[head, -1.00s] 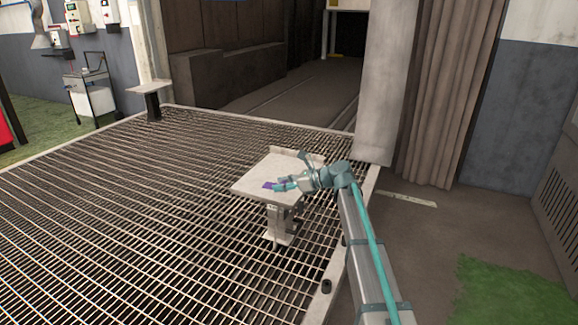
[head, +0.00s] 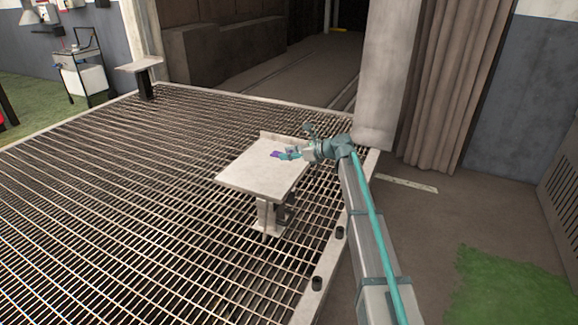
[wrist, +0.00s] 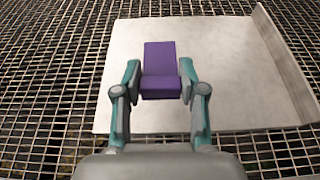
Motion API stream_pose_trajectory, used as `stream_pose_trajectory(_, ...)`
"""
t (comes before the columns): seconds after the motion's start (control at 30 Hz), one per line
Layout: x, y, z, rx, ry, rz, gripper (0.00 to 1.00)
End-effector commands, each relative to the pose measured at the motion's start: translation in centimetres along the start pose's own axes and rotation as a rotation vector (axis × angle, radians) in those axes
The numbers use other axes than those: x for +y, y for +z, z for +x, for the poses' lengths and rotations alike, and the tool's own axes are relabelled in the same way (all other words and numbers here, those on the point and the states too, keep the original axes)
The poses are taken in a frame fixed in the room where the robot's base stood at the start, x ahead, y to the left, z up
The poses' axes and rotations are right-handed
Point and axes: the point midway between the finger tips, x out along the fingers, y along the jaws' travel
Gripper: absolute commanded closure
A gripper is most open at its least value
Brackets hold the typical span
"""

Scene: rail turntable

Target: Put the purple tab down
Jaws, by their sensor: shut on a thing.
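The purple tab (wrist: 160,62) is between the fingers of my gripper (wrist: 161,84) in the wrist view. It has an upright-looking flat part and a step at its near end. My gripper is shut on that near end. In the head view the purple tab (head: 275,154) shows small at the tip of my gripper (head: 284,154). Both are over the pale table (head: 250,178), towards its far right side. I cannot tell whether the tab touches the table top.
The table has a raised lip at its far edge and stands on a metal grating (head: 130,200). A second small stand (head: 138,64) is at the back left. A concrete pillar (head: 388,75) and brown curtain (head: 450,90) stand at the back right. Most of the table top is clear.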

Motion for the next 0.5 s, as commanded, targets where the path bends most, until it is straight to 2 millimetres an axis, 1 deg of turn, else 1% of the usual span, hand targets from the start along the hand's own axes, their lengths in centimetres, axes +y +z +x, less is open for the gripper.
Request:
stream_pose_trajectory(0.03,-1.7,-0.3,0.8,0.0,0.0,0.001,0.93)
stream_pose_trajectory(0.1,-2.9,-1.0,1.5,0.001,0.001,0.002,0.93)
stream_pose_trajectory(0.2,-3.9,-2.5,2.4,0.001,0.001,0.001,0.93)
stream_pose_trajectory(0.3,-4.6,-3.3,3.0,0.0,0.001,0.001,0.93)
stream_pose_trajectory(0.5,-5.2,-4.1,3.5,-0.001,0.001,0.0,0.93)
